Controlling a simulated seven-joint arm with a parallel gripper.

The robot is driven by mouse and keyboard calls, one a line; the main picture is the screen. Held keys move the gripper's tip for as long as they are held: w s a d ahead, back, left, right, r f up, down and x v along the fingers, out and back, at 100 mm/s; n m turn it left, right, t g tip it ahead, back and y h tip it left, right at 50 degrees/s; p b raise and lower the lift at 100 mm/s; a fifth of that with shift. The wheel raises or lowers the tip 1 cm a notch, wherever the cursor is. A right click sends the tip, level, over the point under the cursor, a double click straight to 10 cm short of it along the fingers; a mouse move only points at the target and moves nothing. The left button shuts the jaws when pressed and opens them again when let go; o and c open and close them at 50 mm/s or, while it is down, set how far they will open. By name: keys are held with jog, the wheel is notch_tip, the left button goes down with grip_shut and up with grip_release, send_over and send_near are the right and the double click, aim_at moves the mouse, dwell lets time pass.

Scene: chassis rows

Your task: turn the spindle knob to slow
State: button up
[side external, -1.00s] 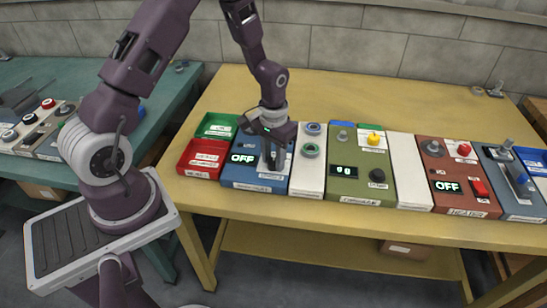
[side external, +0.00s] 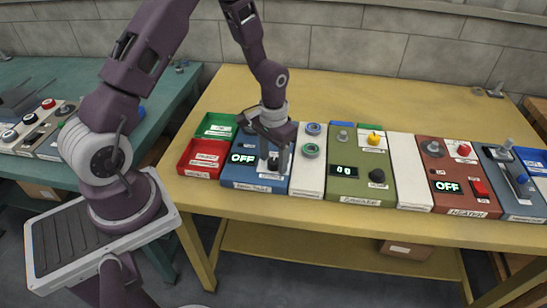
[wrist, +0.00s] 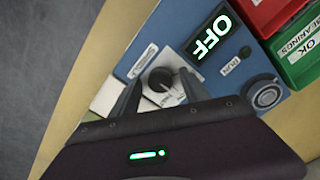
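The spindle panel is taken to be the blue box (side external: 240,176) near the left of the yellow table; its display (side external: 243,158) reads OFF. In the wrist view the dark round knob (wrist: 160,80) with a pale pointer mark sits on a white plate on this box (wrist: 140,38). My gripper (wrist: 160,92) is over the plate, its two fingers on either side of the knob with gaps visible. It looks open; I see no clear contact. In the side view my gripper (side external: 275,160) largely hides the knob. The small plate lettering is hard to read.
Red (side external: 200,158) and green (side external: 216,126) trays stand left of the box. A white panel with round buttons (side external: 308,165) is close on its right, then a green panel (side external: 345,185) and a brown panel (side external: 460,190). The table's front strip is bare.

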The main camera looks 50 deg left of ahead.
aim_at(274, 161)
notch_tip(274, 161, up, 7)
jog(key=shift+r, duration=0.1)
dwell(0.4)
